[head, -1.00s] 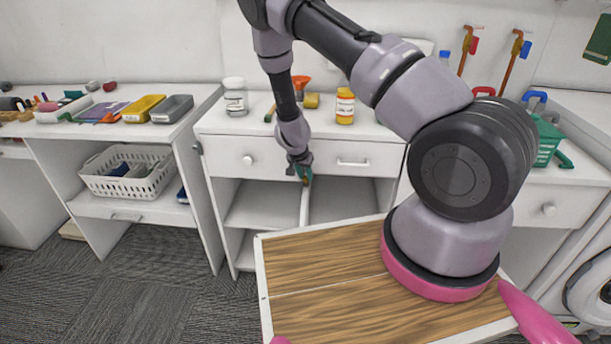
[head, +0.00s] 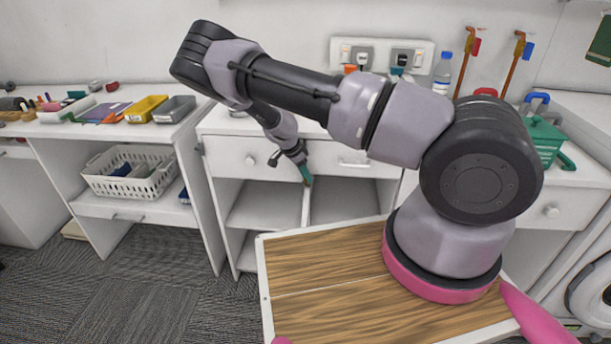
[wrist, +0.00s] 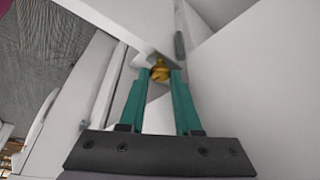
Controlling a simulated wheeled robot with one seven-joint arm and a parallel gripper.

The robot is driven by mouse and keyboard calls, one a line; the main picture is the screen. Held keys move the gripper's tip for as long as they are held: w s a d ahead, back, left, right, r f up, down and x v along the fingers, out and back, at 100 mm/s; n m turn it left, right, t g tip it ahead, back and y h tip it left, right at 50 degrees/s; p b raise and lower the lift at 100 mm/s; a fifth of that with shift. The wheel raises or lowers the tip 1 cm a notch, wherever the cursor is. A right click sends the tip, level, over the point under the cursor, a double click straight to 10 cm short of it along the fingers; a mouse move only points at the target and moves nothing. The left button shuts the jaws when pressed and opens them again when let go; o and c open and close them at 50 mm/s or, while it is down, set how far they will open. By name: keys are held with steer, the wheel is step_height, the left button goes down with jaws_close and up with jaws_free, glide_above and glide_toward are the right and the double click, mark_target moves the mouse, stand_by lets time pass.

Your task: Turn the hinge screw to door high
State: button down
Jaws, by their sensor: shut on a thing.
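The hinge screw (wrist: 160,73) is a small brass-coloured piece in the wrist view, at the corner where white panels meet. My gripper (wrist: 161,76) has green fingers, one on either side of the screw, and is shut on it. In the head view my gripper (head: 307,180) is at the front of the white cabinet (head: 250,125), just under the drawers, near the top of the upright divider (head: 305,208). The screw is too small to make out there. I cannot tell which white panel is the door.
A white basket (head: 128,180) sits on the shelf at left. Yellow (head: 145,108) and grey (head: 174,108) trays are on the counter above it. A green container (head: 543,140) and a bottle (head: 442,72) stand at right. The cabinet compartments look empty.

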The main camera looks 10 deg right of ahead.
steer(key=shift+a+f, duration=0.1)
steer(key=shift+a, duration=0.05)
steer(key=c, duration=0.9)
jaws_free()
steer(key=v, duration=1)
steer(key=shift+r, duration=0.4)
